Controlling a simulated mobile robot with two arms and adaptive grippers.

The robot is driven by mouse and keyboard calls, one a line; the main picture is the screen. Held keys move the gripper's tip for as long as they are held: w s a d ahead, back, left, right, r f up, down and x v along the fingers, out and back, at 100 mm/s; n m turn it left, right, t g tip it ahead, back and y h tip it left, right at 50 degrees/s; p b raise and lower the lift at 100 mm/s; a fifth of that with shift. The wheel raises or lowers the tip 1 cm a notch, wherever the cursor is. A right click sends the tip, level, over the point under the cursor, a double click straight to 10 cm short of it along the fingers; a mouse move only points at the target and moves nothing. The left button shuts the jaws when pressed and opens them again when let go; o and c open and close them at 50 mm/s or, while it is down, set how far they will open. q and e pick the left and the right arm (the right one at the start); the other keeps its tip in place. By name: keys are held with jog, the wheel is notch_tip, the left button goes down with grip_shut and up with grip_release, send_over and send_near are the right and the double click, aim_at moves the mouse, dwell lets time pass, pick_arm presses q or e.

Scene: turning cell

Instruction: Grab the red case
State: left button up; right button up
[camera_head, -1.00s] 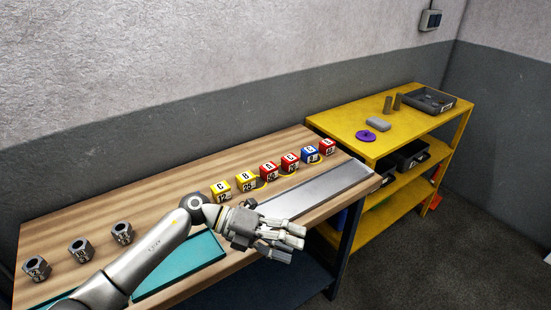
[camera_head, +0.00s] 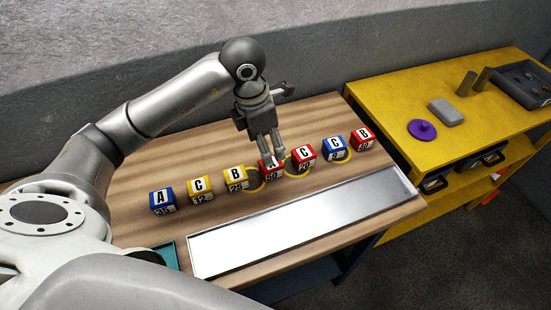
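Three red cases stand in a row of lettered cubes on the wooden bench: one marked 50 (camera_head: 271,176), one marked C 20 (camera_head: 303,158) and one marked B 40 (camera_head: 362,139). My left gripper (camera_head: 273,159) points down at the red case marked 50. Its fingers show a gap between them and cover part of that cube's top. Whether they touch or clasp the cube is unclear. My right gripper is out of view.
Yellow cubes C 12 (camera_head: 200,190) and B 25 (camera_head: 235,179), and blue cubes A 35 (camera_head: 162,201) and C (camera_head: 334,147), share the row. A metal tray (camera_head: 300,222) lies in front. A yellow shelf (camera_head: 390,90) stands at right with a purple knobbed disc (camera_head: 422,130).

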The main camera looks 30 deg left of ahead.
aim_at(271, 168)
pick_arm(q)
notch_tip(271, 168, down, 2)
jog(key=shift+d+f, duration=0.1)
jog(key=shift+w+f, duration=0.1)
jog(key=shift+f, duration=0.25)
jog(key=shift+d+f+p, duration=0.1)
jog(key=shift+f+p, duration=0.15)
jog(key=shift+p, duration=0.1)
jog(key=f, duration=0.1)
jog(key=f+p, duration=0.1)
jog(key=f, duration=0.2)
jog(key=shift+w+d+p, duration=0.1)
jog(key=shift+d+p, duration=0.15)
jog(key=shift+p, duration=0.15)
jog(key=shift+f, duration=0.3)
jog(key=shift+w+f, duration=0.1)
jog(key=shift+c, duration=0.5)
jog(key=c, duration=1.1)
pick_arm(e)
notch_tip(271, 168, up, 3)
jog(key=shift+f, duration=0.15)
